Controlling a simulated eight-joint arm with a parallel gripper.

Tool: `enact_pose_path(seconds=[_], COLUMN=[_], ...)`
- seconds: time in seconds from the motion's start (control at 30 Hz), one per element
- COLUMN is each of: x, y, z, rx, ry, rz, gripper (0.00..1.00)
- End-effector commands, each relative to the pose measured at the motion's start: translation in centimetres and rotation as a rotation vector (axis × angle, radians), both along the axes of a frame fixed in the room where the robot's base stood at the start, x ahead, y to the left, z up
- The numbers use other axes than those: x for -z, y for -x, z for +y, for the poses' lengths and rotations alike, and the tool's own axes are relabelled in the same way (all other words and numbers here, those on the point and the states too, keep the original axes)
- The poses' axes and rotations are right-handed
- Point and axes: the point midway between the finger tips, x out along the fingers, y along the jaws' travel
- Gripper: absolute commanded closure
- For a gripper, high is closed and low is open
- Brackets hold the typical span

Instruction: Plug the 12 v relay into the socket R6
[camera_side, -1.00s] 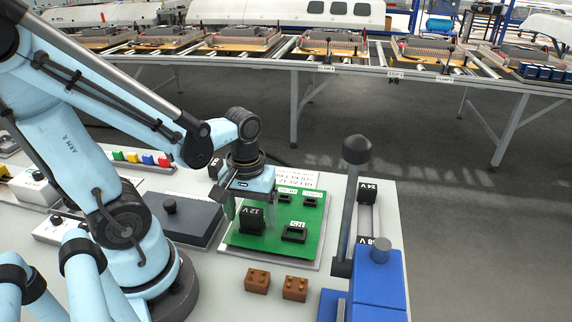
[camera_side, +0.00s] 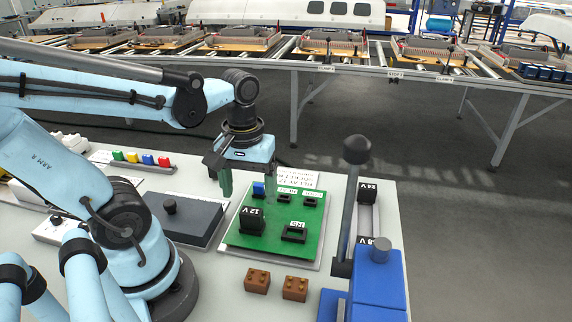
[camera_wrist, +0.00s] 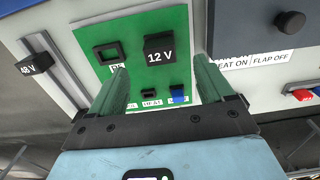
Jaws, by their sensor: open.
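The black 12 V relay (camera_side: 251,221) stands upright on the green board (camera_side: 265,245), on its near left part. It also shows in the wrist view (camera_wrist: 160,50), label up. Beside it is an empty black socket (camera_side: 294,234); its label is too small to read surely, and a finger partly covers it in the wrist view. What is under the relay is hidden. My gripper (camera_side: 248,188) is open and empty, above and behind the relay, apart from it. Its two green fingers (camera_wrist: 161,75) frame the relay in the wrist view.
A blue part (camera_side: 258,188) and small black sockets (camera_side: 284,198) line the board's far edge. A lever (camera_side: 350,205), a 24 V block (camera_side: 365,193) and a blue device (camera_side: 377,275) stand right. Two brown blocks (camera_side: 276,285) lie in front. A dark box (camera_side: 180,216) stands left.

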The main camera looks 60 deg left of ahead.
Motion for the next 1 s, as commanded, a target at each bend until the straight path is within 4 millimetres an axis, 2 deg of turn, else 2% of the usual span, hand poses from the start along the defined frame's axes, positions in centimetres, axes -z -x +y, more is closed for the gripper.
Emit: enact_pose_path(seconds=[0.3,0.5,1.0], x=[-3.9,-5.4,-5.5], y=[0.0,0.0,-0.2], z=[0.0,0.0,-0.1], rx=[0.000,0.000,0.025], ry=[0.000,0.000,-0.004], rz=[0.000,0.000,-0.019], gripper=[0.19,0.19,0.19])
